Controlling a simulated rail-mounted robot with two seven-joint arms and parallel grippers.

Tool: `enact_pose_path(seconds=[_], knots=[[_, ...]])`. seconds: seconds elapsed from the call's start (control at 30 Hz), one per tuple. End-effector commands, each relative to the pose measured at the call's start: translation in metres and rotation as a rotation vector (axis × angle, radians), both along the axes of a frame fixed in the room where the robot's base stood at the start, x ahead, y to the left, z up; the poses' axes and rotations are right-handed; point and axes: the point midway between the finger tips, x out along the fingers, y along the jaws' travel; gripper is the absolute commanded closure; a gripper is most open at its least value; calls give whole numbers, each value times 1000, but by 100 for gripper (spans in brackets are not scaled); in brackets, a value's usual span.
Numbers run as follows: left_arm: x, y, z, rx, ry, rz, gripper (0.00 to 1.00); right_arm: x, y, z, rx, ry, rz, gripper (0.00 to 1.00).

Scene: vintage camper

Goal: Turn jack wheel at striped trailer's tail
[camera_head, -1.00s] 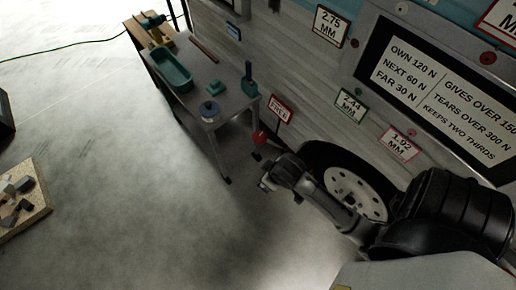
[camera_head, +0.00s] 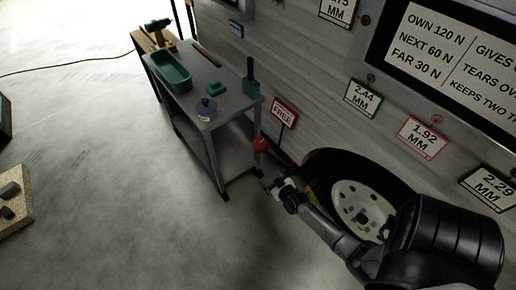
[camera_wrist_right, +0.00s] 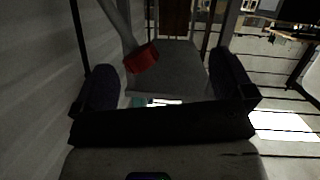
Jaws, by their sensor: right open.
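A red knob (camera_head: 261,145) shows low beside the trailer wall, just below the FREE sign; I cannot tell whether it belongs to the jack. No complete jack wheel is clearly visible. My right gripper (camera_head: 272,185) is just below the red knob in the head view, in front of the trailer's tyre (camera_head: 318,166). In the right wrist view my right gripper (camera_wrist_right: 165,85) has its two dark fingers wide apart with nothing held. A red piece (camera_wrist_right: 141,58) on a grey bar shows ahead, nearer the left finger. My left gripper is in neither view.
A grey workbench (camera_head: 225,122) with a green tray (camera_head: 170,72) stands beyond the gripper. The grey trailer wall (camera_head: 290,75) carries number signs. A board with dark blocks (camera_head: 14,205) lies at far left. Open floor (camera_head: 100,150) lies between.

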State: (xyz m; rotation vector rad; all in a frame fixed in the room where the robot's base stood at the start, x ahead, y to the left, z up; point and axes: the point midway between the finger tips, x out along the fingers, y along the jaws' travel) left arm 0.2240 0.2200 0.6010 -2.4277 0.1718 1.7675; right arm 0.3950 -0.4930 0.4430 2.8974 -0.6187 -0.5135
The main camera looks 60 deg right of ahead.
Motion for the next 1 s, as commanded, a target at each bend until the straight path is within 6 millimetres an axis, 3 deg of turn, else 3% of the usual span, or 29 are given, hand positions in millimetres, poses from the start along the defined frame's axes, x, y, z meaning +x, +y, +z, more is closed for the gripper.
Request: enact_pose_path(seconds=[0.1,0.3,0.57,1.0], knots=[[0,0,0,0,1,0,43,1,-11,25,-134,-106,-42,0],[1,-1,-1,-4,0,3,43,-1,-19,49,-306,-175,-80,0],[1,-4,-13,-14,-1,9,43,17,-30,47,-349,-157,-75,0],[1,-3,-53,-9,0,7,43,84,-73,45,-347,-156,-73,0]])
